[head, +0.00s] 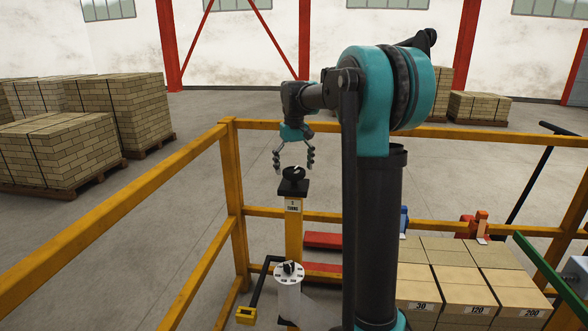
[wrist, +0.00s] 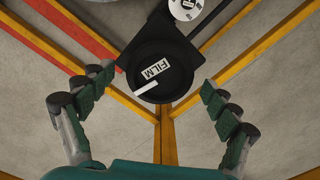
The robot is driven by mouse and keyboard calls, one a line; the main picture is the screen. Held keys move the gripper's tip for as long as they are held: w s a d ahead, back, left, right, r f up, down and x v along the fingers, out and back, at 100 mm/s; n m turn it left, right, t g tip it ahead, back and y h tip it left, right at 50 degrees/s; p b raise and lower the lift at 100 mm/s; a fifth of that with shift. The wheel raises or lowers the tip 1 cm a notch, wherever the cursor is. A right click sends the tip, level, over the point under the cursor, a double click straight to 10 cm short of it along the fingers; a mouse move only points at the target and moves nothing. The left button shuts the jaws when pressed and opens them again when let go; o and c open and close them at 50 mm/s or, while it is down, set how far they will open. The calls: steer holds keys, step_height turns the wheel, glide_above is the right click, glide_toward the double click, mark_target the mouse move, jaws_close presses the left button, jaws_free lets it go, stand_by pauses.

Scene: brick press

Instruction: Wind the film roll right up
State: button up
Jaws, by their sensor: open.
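My gripper (head: 294,160) is open and empty, its fingers pointing down. It hovers over a black round knob (head: 292,175) on top of a yellow post (head: 294,230) with a white label. In the wrist view the knob (wrist: 160,88) shows from above, with a "FILM" label and a white bar mark, between the spread fingers (wrist: 155,115) and touching neither. A white upright roll (head: 288,302) with a marked dial on top, apparently the film roll, stands lower in front of the post. A black crank arm with a yellow end (head: 246,315) is beside it. A white dial (wrist: 188,8) is cut off in the wrist view.
Yellow rails (head: 232,190) meet in a corner post around the station. Stacked boxes marked 30, 120 and 200 (head: 470,290) stand at the lower right. Red bars (head: 323,240) lie behind the post. Brick pallets (head: 60,150) stand beyond the rails.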

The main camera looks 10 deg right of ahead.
mark_target(294, 169)
steer(key=shift+f, duration=0.2)
steer(key=c, duration=1.2)
steer(key=shift+o, duration=0.2)
steer(key=shift+m, duration=1.6)
steer(key=o, duration=1.2)
steer(key=shift+c, duration=0.2)
steer(key=shift+r, duration=0.1)
step_height(294, 169, up, 12)
